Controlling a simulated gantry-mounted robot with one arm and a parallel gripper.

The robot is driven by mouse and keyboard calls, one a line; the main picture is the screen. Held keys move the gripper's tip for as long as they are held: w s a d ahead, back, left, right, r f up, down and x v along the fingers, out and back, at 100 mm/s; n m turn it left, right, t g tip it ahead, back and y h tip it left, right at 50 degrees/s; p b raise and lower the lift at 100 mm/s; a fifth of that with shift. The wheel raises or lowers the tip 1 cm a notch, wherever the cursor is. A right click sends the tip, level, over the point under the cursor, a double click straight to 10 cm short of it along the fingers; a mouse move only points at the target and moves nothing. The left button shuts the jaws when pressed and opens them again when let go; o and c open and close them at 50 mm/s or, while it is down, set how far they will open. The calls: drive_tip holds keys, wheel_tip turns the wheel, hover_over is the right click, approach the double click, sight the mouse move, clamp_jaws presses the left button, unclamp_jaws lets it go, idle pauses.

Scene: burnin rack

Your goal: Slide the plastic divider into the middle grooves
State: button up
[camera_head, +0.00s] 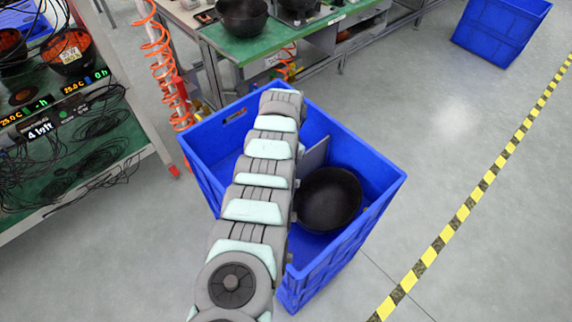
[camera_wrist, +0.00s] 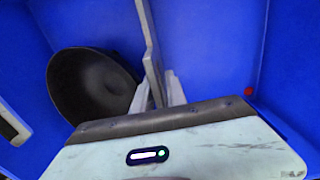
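The plastic divider (camera_wrist: 148,40) is a thin light grey plate, seen nearly edge-on in the wrist view. My gripper (camera_wrist: 160,92) has one finger on each side of it and appears shut on its edge. In the head view a part of the divider (camera_head: 314,154) shows inside the blue crate (camera_head: 375,205), to the right of my arm; my fingers are hidden there. A black bowl (camera_head: 329,200) is in the crate's right part, and also left of the divider in the wrist view (camera_wrist: 92,86). The grooves cannot be made out, so I cannot tell whether the divider sits in them.
A green-topped workbench (camera_head: 262,46) with black bowls stands behind the crate. A rack (camera_head: 70,190) with cables and displays is at left, beside coiled orange hoses (camera_head: 158,50). Another blue crate (camera_head: 500,30) is at far right. The floor right of the crate is clear.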

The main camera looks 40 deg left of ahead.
drive_tip(key=o, duration=0.3)
wheel_tip(320, 180, up, 6)
drive_tip(key=p, duration=0.5)
drive_tip(key=shift+r+p, duration=0.5)
drive_tip(key=shift+r, duration=1.9)
